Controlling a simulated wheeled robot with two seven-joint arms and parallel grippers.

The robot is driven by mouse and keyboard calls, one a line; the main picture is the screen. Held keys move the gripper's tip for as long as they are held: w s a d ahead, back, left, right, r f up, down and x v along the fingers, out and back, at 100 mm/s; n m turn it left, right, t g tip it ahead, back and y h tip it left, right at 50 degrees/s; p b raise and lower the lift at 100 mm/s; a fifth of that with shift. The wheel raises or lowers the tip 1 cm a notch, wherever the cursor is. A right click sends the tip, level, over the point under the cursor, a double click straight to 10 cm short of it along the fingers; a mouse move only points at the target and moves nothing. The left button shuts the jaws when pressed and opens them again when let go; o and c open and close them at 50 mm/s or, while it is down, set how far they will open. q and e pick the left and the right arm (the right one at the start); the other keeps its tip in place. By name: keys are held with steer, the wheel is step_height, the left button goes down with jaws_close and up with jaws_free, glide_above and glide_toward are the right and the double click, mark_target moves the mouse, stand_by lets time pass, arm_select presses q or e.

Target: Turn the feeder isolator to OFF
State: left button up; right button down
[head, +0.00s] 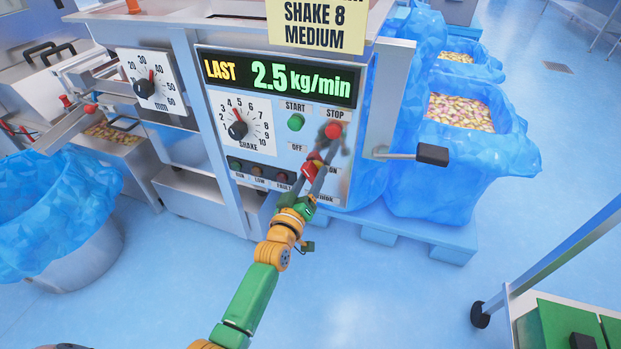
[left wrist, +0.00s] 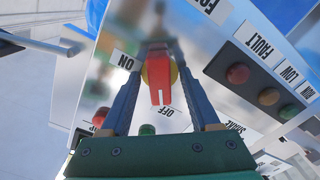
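The feeder isolator, a red handle on a yellow disc, sits on the lower right of the control panel (head: 258,140). It shows best in the left wrist view (left wrist: 160,82), where the handle's slotted end lies close to the OFF label (left wrist: 161,112). The ON label (left wrist: 126,62) is to its left there. My left gripper (head: 318,172) is at the isolator, partly covering it in the head view. Its fingers are open, one on each side of the red handle, with visible gaps. Finger contact at the tips is unclear. My right gripper is out of view.
The green START button (head: 296,122) and red STOP button (head: 333,131) are just above the isolator. The shake dial (head: 238,130) is to the left. A metal lever with a black grip (head: 432,154) sticks out to the right, before blue-lined bins (head: 415,185).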

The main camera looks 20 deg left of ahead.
arm_select(q)
steer(key=shift+s+r, duration=0.1)
steer(key=shift+s, duration=0.25)
steer(key=s+p, duration=0.2)
steer(key=s, duration=0.4)
steer(key=shift+s, duration=0.25)
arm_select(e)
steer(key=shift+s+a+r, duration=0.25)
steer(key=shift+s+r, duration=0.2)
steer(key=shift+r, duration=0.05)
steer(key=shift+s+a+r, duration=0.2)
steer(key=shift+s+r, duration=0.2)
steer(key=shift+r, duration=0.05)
arm_select(q)
steer(key=shift+a, duration=0.1)
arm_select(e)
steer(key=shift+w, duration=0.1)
